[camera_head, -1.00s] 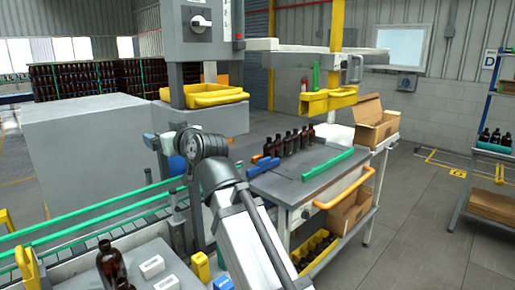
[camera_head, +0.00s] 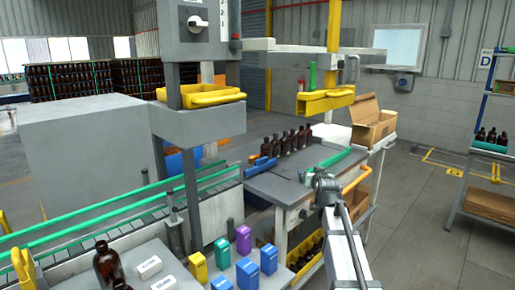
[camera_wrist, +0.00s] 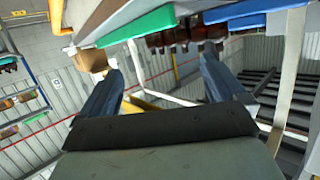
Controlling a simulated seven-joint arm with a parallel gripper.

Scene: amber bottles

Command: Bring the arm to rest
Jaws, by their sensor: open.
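My gripper (camera_wrist: 160,65) shows in the wrist view with its two blue-grey fingers spread apart and nothing between them. In the head view my arm rises from the lower right, in front of the right end of the grey workbench (camera_head: 290,188). The gripper's fingers cannot be made out clearly there. A row of amber bottles (camera_head: 285,144) stands upright at the back of the bench, left of my arm.
Floor at right (camera_head: 420,225) is clear.

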